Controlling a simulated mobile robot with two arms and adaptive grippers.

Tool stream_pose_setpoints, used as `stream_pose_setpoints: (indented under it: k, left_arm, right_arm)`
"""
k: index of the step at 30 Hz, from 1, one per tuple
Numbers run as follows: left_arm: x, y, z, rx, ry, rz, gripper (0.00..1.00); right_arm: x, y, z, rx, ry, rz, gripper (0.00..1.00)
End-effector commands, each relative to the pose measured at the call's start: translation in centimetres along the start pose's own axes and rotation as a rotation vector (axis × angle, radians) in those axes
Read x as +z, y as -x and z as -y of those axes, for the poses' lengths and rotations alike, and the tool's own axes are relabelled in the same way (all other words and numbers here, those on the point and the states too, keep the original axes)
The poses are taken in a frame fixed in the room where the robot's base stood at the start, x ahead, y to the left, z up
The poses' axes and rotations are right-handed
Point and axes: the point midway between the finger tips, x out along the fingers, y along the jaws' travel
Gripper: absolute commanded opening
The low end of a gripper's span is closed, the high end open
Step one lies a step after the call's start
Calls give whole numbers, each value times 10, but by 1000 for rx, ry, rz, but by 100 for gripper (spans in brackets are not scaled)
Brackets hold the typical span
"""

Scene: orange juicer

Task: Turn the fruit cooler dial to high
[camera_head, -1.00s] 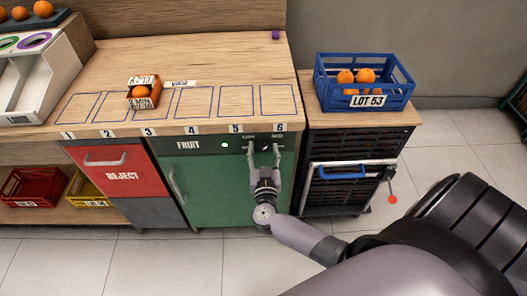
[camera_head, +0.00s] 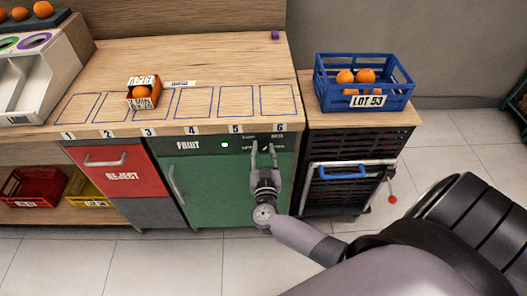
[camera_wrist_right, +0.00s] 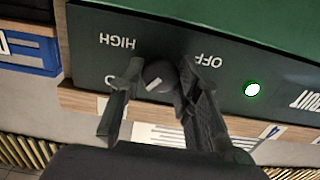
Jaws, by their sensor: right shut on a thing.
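The green fruit cooler (camera_head: 220,190) stands under the counter, with a dark control panel marked FRUIT (camera_head: 188,145). Its round dark dial (camera_wrist_right: 161,76) shows in the right wrist view, where the panel appears upside down. HIGH (camera_wrist_right: 117,41) is at the dial's upper left there and OFF (camera_wrist_right: 209,61) at its upper right; the lower labels are mostly covered by the fingers. A pale mark on the dial points toward the lower left in that view. My right gripper (camera_head: 264,147) is shut on the dial, one finger on each side. My left gripper is not in view.
A green light (camera_head: 225,145) glows on the panel. The cooler's door handle (camera_head: 177,184) is left of my gripper. A red reject drawer (camera_head: 120,178) is further left. A rack with a blue crate (camera_head: 365,103) on top stands at the right.

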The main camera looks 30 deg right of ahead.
Motion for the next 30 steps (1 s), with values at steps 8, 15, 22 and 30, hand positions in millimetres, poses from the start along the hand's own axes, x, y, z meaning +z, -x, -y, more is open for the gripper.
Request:
stream_pose_setpoints:
  k: [8, 15, 22, 30]
  left_arm:
    - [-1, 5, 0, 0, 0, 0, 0]
    - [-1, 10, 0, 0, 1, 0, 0]
    - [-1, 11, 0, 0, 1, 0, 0]
    - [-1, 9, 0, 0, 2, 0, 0]
  right_arm:
    - [0, 1, 0, 0, -119, 5, 2]
    - [1, 1, 0, 1, -323, 5, 2]
    - [2, 1, 0, 2, -541, 5, 2]
    - [2, 1, 1, 1, -798, 4, 2]
